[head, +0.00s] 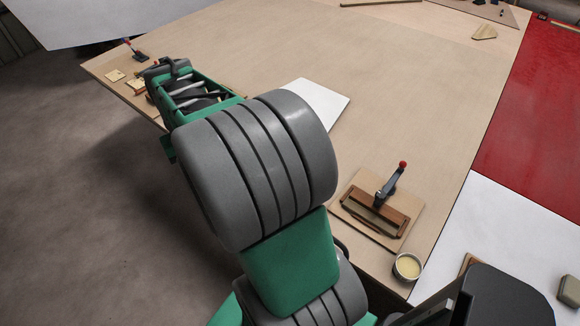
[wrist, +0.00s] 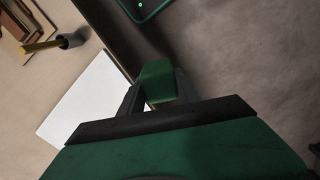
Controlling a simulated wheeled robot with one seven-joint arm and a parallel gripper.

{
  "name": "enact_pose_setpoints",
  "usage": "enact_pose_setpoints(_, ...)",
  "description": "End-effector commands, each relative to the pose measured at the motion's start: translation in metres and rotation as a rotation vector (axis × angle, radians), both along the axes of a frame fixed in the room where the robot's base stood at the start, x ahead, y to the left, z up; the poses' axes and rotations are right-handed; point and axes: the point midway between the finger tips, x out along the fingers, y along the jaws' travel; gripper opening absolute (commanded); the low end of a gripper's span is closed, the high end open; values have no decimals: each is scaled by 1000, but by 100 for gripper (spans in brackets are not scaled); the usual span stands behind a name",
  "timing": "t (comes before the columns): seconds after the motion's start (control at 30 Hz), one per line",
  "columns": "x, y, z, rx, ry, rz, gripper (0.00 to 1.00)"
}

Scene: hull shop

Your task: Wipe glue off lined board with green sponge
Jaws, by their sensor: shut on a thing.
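My gripper (wrist: 157,90) is shut on a green sponge (wrist: 158,80), which shows between its two dark fingers in the wrist view. In that view the sponge appears beside the table edge, against the dark floor; its height is unclear. A plain white board (wrist: 85,105) lies on the table to the left of the gripper in the wrist view. Part of it also shows in the head view (head: 318,105), behind my arm. I cannot make out lines or glue on it. In the head view my arm hides the sponge and part of the board.
A clamp with a red knob (head: 390,185) stands on a wooden board near a pot of pale yellow stuff (head: 407,266). A red panel (head: 535,120) lies at right. Small wooden pieces (head: 115,75) lie at the table's left edge. The table's middle (head: 400,90) is clear.

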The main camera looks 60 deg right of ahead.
Motion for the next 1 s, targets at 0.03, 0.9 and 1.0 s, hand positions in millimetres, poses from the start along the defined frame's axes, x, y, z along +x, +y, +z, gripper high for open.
enact_pose_setpoints(0.03, -17, -30, 8, 1, 3, -94, 7)
enact_pose_setpoints(0.9, -309, -261, -108, 4, 1, -1235, 7)
enact_pose_setpoints(1.0, -310, -265, -118, 3, 1, -1252, 7)
